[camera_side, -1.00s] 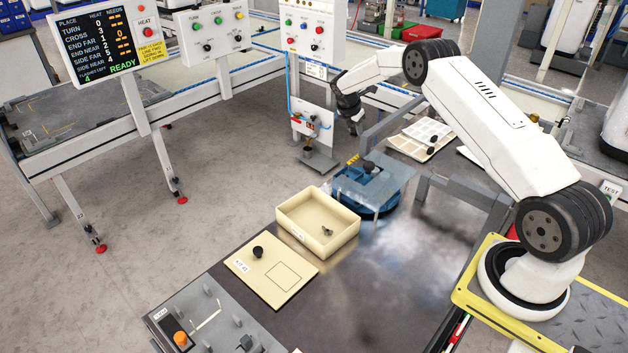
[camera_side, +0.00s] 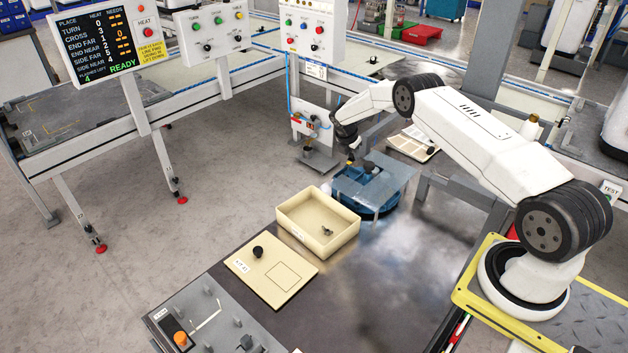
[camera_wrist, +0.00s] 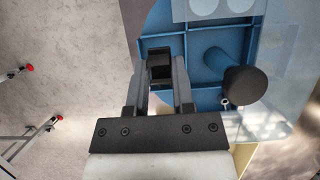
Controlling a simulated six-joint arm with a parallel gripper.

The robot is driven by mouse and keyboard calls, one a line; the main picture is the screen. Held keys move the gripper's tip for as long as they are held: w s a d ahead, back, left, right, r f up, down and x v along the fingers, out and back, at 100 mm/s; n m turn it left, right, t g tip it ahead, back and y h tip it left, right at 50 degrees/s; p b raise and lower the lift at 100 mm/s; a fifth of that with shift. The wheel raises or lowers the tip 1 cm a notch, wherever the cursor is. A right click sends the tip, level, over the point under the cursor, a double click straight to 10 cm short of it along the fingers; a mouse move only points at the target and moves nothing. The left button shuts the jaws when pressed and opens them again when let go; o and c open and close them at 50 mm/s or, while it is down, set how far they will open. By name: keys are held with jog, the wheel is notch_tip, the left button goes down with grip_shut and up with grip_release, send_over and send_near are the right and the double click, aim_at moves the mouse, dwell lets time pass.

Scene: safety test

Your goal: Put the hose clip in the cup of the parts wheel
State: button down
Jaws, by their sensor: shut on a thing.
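My gripper (camera_side: 352,160) is low over the far left part of the blue parts wheel (camera_side: 350,201). In the wrist view my gripper (camera_wrist: 160,84) is shut on a small dark block-like piece (camera_wrist: 159,68), which I take to be the hose clip; its shape is mostly hidden by the fingers. Below it, the parts wheel (camera_wrist: 205,48) shows walled blue compartments. The held piece appears over a compartment left of the wheel's black knob (camera_wrist: 243,86). I cannot tell its height above the cup floor. A small metal part (camera_wrist: 225,103) lies near the knob.
A clear cover (camera_side: 388,184) lies over the right part of the wheel. A cream bin (camera_side: 298,236) with a small part inside stands in front, and a cream board (camera_side: 252,271) with a black knob lies nearer. The dark table to the right is bare.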

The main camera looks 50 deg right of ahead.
aim_at(353, 174)
jog(key=shift+f, duration=1.2)
jog(key=shift+f, duration=2.05)
jog(key=shift+f, duration=0.15)
jog(key=c, duration=0.8)
grip_release()
jog(key=shift+o, duration=0.2)
jog(key=shift+r, duration=0.2)
jog(key=v, duration=1.2)
